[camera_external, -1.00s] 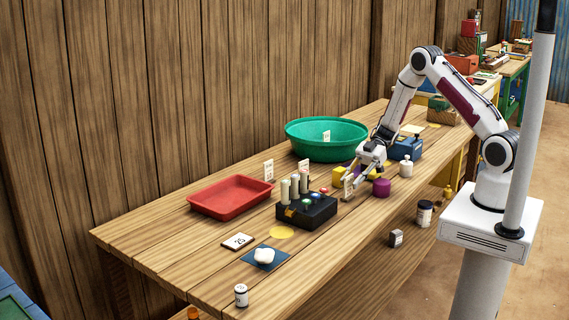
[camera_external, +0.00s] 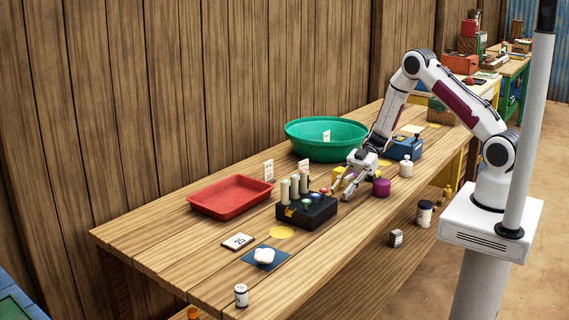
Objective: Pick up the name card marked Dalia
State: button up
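My gripper (camera_external: 341,192) is low over the table, just right of the black box with coloured knobs. Its two fingers point down and to the left. I cannot tell whether they are closed on anything. Small pale upright cards stand beside the red tray (camera_external: 268,170), behind the black box (camera_external: 304,166) and at the green basin (camera_external: 326,136). Their writing is too small to read, so I cannot tell which is marked Dalia. The card that stood at the gripper does not show clearly now; the fingers may hide it.
The black box (camera_external: 309,214) with pale cylinders is close left of my gripper. A purple cylinder (camera_external: 381,188) stands close right. A red tray (camera_external: 230,198), green basin (camera_external: 325,149), blue box (camera_external: 405,148) and white bottle (camera_external: 406,167) surround this area.

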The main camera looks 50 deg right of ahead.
dwell(0.4)
grip_shut()
jog(key=shift+r, duration=0.15)
notch_tip(320, 180, up, 10)
dwell(0.8)
dwell(0.5)
